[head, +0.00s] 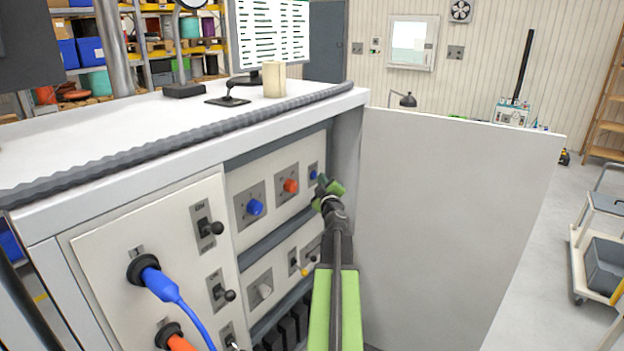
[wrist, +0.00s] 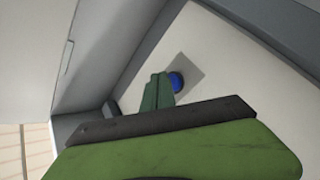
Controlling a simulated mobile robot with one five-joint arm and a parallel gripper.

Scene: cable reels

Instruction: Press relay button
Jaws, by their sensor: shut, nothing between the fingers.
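A small blue button (head: 313,174) sits on a grey plate at the right end of the upper panel row in the open cabinet, partly beside my gripper. It also shows in the wrist view (wrist: 177,82) as a blue round cap on a grey square plate. My gripper (head: 329,186) is shut and empty, its green fingers in front of the panel just right of and below the button. In the wrist view the closed fingertips (wrist: 158,88) are at the left edge of the button and cover part of it. I cannot tell whether they touch it.
A larger blue knob (head: 255,207) and an orange knob (head: 290,186) are left of the small button. Black toggle switches (head: 210,227) and a blue cable plug (head: 150,273) are further left. The open white door (head: 450,220) stands close on the right.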

